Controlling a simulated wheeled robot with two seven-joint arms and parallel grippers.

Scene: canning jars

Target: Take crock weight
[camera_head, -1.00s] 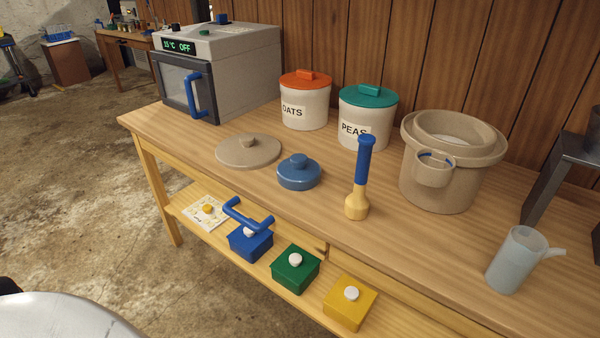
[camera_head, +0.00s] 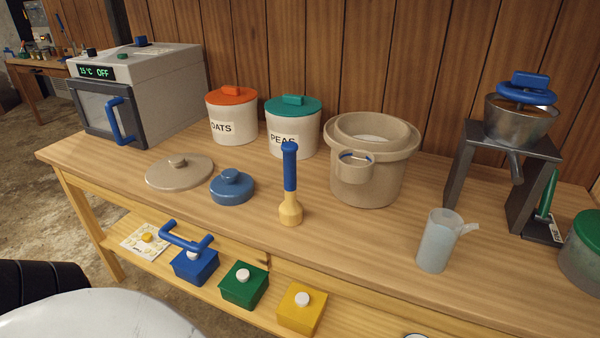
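A squat blue disc with a knob (camera_head: 232,188), which looks like the crock weight, sits on the workbench (camera_head: 300,258) left of the middle. A flat beige lid with a knob (camera_head: 179,173) lies to its left. The open beige crock (camera_head: 368,178) stands further right, with a small cup-like part on its front; its inside is only partly seen. A tamper with a blue handle and pale yellow foot (camera_head: 290,190) stands upright between the disc and the crock. Neither of my grippers is in view.
A grey oven (camera_head: 150,90) stands at the back left, beside the oats (camera_head: 232,118) and peas (camera_head: 293,128) canisters. A translucent jug (camera_head: 437,242) and a food mill on a stand (camera_head: 520,115) are right. Small boxes (camera_head: 243,286) sit on the lower shelf.

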